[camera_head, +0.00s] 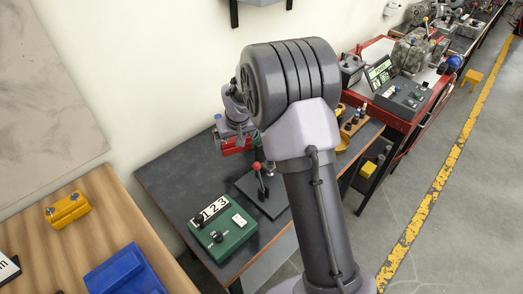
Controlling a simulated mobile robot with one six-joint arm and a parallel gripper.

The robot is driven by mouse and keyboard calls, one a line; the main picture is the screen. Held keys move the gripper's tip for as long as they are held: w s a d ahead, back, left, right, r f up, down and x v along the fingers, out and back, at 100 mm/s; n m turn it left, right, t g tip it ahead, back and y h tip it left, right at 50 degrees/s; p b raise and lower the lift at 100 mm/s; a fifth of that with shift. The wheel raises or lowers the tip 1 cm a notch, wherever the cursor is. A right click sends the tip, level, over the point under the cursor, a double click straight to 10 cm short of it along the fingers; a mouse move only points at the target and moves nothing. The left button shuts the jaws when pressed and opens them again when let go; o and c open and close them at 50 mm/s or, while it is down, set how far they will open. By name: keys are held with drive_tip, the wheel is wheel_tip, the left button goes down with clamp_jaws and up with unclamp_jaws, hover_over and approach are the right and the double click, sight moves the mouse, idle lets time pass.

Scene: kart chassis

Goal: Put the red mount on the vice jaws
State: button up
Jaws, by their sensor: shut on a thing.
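My gripper (236,137) is above the dark workbench, to the left of my large arm joint. It is small in view, and its fingers point down. It is shut on a red piece, which I take to be the red mount (236,147). The mount shows just below the fingers, over the back part of the bench. I cannot tell whether it touches anything beneath it. The vice jaws cannot be made out clearly; they may be hidden by the mount or my arm.
The dark bench (168,178) holds a green control box (222,238) and a red-knobbed lever (259,180) on a black plate. A wooden table (100,205) at left carries a yellow block (68,209) and a blue bin (126,272). A red-framed bench (430,118) stands at right.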

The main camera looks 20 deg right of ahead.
wheel_tip(320, 180, down, 8)
drive_tip(key=b, duration=0.2)
drive_tip(key=shift+r+b, duration=0.15)
drive_tip(key=shift+b, duration=0.2)
drive_tip(key=shift+r, duration=0.15)
drive_tip(key=o, duration=1.8)
